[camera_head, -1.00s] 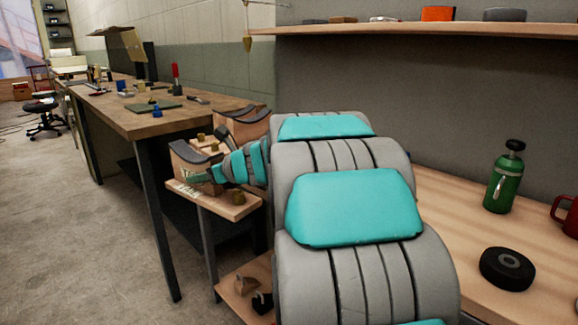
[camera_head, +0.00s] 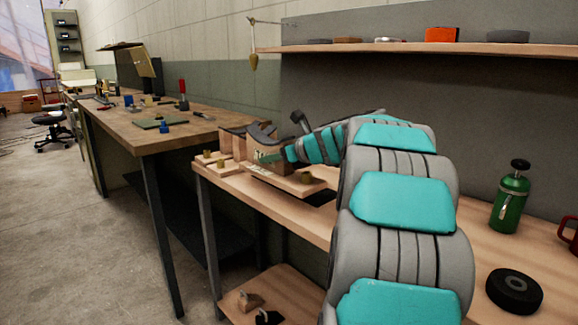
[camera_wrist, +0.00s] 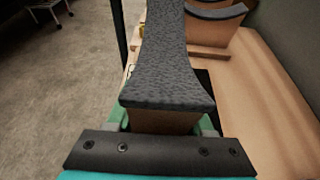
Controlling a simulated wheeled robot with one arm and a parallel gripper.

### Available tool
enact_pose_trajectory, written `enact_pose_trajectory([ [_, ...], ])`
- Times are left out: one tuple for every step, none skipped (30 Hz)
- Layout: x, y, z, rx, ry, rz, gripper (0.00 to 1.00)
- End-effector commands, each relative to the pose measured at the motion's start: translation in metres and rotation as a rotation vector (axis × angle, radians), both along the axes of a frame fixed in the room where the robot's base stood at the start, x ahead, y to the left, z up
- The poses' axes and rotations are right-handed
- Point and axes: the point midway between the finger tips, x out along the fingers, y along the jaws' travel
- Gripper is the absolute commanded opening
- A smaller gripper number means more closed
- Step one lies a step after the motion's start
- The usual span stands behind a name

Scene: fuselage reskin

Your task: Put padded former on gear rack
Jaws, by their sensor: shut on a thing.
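The padded former (camera_wrist: 170,60) has a dark, rough, curved pad over a wooden body. My gripper (camera_wrist: 168,122) is shut on its near end, and the body under the pad is mostly hidden in the wrist view. In the head view my gripper (camera_head: 280,157) is at the far left end of the light wooden bench, with the held former (camera_head: 263,132) in front of it. I cannot tell if the former touches the wood below. I cannot tell for sure which support is the gear rack; the light wooden bench (camera_head: 462,240) with a lower shelf lies beneath.
A second padded former (camera_wrist: 215,13) stands beyond the held one on a wooden base. Small brass blocks (camera_head: 305,177) are near the gripper. A green bottle (camera_head: 511,195) and a black disc (camera_head: 514,291) stand at the right. A darker workbench (camera_head: 150,138) is at the left.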

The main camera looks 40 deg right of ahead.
Motion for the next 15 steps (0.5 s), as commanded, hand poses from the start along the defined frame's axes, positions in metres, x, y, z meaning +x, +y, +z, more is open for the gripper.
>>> enact_pose_trajectory([
  [0.002,-0.011,-0.001,0.001,0.000,-0.005,0.00],
  [0.004,-0.016,-0.002,0.001,0.000,-0.005,0.00],
  [0.006,-0.023,-0.002,0.000,-0.001,-0.005,0.00],
  [0.007,-0.028,-0.002,-0.001,-0.001,-0.006,0.00],
  [0.009,-0.033,-0.002,-0.001,-0.002,-0.005,0.00],
  [0.011,-0.037,-0.003,0.000,-0.001,-0.003,0.00],
  [0.012,-0.041,-0.004,0.002,-0.001,-0.002,0.00],
  [0.013,-0.045,-0.005,0.002,0.000,-0.002,0.00],
  [0.015,-0.049,-0.005,0.002,0.000,-0.002,0.00],
  [0.016,-0.051,-0.005,0.002,-0.001,-0.002,0.00],
  [0.016,-0.053,-0.005,0.000,-0.001,-0.002,0.00],
  [0.017,-0.056,-0.004,-0.001,-0.002,-0.002,0.00],
  [0.017,-0.057,-0.004,-0.002,-0.002,-0.001,0.00],
  [0.017,-0.058,-0.004,-0.002,-0.002,-0.001,0.00],
  [0.018,-0.059,-0.004,-0.002,-0.002,-0.002,0.00],
])
